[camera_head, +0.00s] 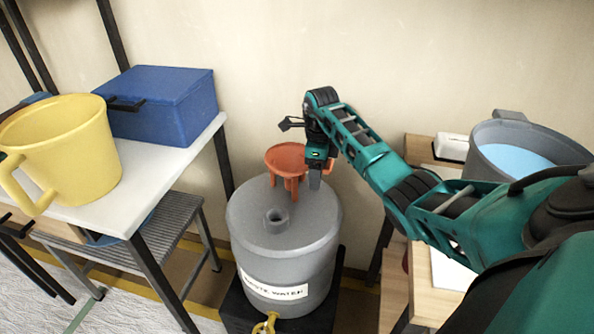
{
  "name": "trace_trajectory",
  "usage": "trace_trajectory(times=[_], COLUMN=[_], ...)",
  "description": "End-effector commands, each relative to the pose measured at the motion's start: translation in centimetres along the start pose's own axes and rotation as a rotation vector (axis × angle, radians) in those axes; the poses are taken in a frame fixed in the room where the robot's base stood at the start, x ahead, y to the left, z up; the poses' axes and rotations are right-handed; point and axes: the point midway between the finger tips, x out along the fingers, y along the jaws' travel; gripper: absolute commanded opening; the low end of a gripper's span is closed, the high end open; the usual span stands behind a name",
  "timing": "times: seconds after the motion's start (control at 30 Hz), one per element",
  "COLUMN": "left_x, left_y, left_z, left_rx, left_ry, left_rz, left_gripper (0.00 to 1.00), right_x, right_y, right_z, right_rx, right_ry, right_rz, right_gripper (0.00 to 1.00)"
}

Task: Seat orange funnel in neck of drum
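The orange funnel (284,158) is upright above the back of the grey drum's top, behind the neck, with short orange parts below its bowl. Whether these touch the drum top is hard to tell. The grey drum (285,262) has a WASTE WATER label, and its short open neck (277,219) stands clear in front of the funnel. My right gripper (316,177) points down at the funnel's right side. It looks shut on the funnel's side handle, as orange shows on both sides of the fingers. My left gripper is not in view.
A white table (160,162) at left bears a yellow jug (62,150) and a blue box (165,105). A grey step stool (170,232) stands beside the drum. A grey bucket of blue liquid (520,155) is at right. A yellow tap (266,325) sticks out low on the drum.

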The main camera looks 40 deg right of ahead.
Motion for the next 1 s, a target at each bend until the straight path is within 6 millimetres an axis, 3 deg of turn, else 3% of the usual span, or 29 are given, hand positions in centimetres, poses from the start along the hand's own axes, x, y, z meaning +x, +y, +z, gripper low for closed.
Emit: trace_trajectory(times=[0.07,0.5,0.77,1.0], left_x=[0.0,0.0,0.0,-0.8], left_y=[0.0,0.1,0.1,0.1], left_z=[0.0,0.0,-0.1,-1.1], left_rx=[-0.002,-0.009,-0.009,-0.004], left_ry=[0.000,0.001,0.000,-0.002], left_rz=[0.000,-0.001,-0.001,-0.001], left_gripper=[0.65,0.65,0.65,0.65], right_x=[0.0,0.0,-0.1,-1.6], right_y=[0.0,0.0,-0.1,-0.1], right_z=[0.0,0.0,0.0,-0.2], right_rx=[0.000,0.000,0.000,0.001], right_ry=[0.000,0.000,-0.001,0.000], right_rz=[0.000,-0.001,-0.001,-0.003], right_gripper=[0.56,0.14,0.14,0.14])
